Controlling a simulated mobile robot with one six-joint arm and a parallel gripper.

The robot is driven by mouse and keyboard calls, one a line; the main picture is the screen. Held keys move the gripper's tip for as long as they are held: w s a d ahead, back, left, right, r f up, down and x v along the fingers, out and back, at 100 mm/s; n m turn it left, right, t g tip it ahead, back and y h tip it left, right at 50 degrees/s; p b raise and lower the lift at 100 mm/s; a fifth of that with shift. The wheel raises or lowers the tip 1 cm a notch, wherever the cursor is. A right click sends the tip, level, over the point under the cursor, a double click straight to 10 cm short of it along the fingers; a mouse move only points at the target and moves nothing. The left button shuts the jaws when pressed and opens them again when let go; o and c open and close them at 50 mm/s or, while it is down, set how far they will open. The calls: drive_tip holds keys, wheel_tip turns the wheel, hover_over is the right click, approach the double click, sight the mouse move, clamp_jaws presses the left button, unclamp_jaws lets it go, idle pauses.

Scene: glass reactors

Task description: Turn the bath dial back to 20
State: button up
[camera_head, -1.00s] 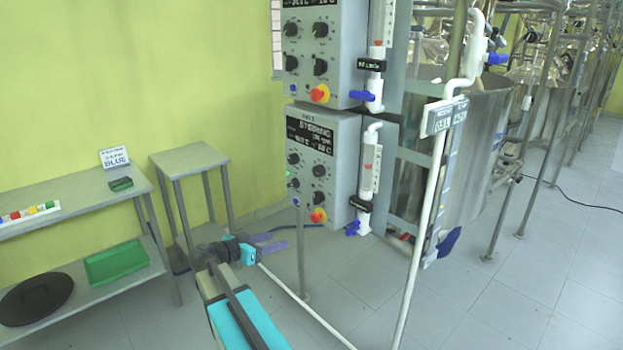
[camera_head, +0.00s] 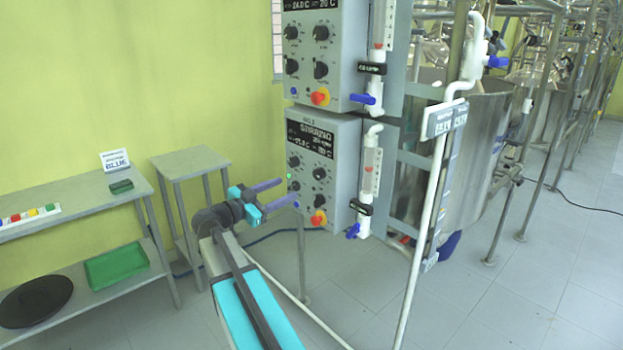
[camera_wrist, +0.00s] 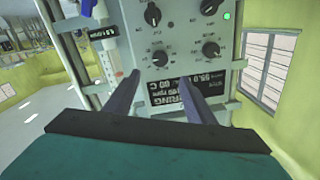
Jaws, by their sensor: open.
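The lower control box (camera_head: 335,190) is grey with a dark display (camera_head: 310,140) and several black dials (camera_head: 319,173). The dial labels are too small to read, so I cannot tell which is the bath dial. In the wrist view the box is upside down, with a dial (camera_wrist: 160,58) near the finger line and another dial (camera_wrist: 211,50) beside it; the display (camera_wrist: 163,100) shows between my fingers. My gripper (camera_head: 287,192) is open and empty, its purple fingers pointing at the left part of the lower box. No contact shows.
An upper control box (camera_head: 322,55) sits right above. Red-yellow emergency buttons (camera_head: 319,218) and blue valve handles (camera_head: 352,231) stick out nearby. A white pipe (camera_head: 420,240) stands at the right. A small table (camera_head: 190,160) and a shelf with a green tray (camera_head: 116,262) are at left.

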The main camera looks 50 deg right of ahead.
sight(316, 176)
drive_tip(key=d+p, duration=0.2)
drive_tip(key=d, duration=1.1)
drive_tip(key=shift+s+d+p, duration=0.15)
drive_tip(key=shift+d+p, duration=0.15)
drive_tip(key=shift+p, duration=0.1)
drive_tip(key=c, duration=1)
